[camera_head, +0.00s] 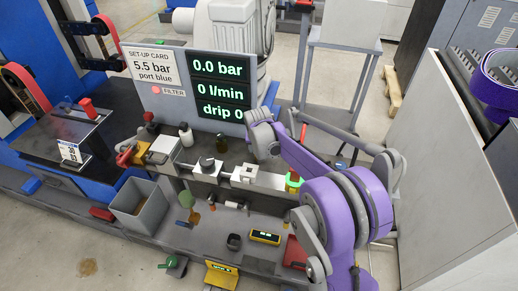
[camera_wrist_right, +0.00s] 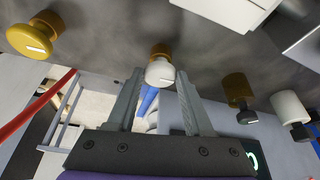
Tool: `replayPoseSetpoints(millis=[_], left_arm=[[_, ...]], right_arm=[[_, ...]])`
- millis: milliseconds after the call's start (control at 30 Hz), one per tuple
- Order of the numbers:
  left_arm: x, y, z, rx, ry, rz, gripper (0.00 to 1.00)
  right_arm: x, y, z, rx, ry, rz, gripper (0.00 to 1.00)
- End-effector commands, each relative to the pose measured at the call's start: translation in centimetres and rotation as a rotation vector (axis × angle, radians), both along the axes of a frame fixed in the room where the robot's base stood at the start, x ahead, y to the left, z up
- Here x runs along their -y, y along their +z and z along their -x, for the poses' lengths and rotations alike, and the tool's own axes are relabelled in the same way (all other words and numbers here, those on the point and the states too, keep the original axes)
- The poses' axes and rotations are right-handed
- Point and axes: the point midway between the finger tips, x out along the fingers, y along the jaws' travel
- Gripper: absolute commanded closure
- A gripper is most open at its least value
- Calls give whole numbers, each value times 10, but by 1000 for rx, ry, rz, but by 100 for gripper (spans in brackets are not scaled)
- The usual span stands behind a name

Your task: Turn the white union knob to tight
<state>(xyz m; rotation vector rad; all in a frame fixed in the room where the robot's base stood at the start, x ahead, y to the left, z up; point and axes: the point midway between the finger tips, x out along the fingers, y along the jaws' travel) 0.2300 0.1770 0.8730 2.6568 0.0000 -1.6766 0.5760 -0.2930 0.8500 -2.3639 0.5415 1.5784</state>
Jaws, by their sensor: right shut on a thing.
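The white union knob (camera_wrist_right: 160,72) sits on a brass-coloured base in the right wrist view, with a pale mark on its face. My right gripper (camera_wrist_right: 159,80) has its fingertips on either side of the knob and is shut on it. In the head view my right arm reaches in from the lower right toward the fixture, and its fingertips and the knob cannot be made out there. My left gripper is not in view. The display (camera_head: 221,86) reads 0.0 bar, 0 l/min and drip 0.
A brass knob (camera_wrist_right: 36,36) is left of the white one; a dark-tipped brass fitting (camera_wrist_right: 238,90) and a white cylinder (camera_wrist_right: 288,107) are right. A set-up card (camera_head: 149,68) reads 5.5 bar, port blue. A grey bin (camera_head: 141,209) and yellow device (camera_head: 265,237) sit in front.

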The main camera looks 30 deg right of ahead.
Motion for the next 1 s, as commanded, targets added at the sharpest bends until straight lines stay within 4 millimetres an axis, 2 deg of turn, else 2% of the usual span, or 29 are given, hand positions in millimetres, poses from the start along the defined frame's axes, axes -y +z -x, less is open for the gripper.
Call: replayPoseSetpoints(millis=[633, 667, 800, 1000], left_arm=[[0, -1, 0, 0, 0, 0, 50], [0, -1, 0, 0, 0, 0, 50], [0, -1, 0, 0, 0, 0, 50], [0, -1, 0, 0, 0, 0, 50]], right_arm=[[-1, 0, 0, 0, -55, -1, 100], [-1, 0, 0, 0, -55, -1, 45], [-1, 0, 0, -1, -54, -1, 20], [-1, 0, 0, -1, -54, -1, 19]])
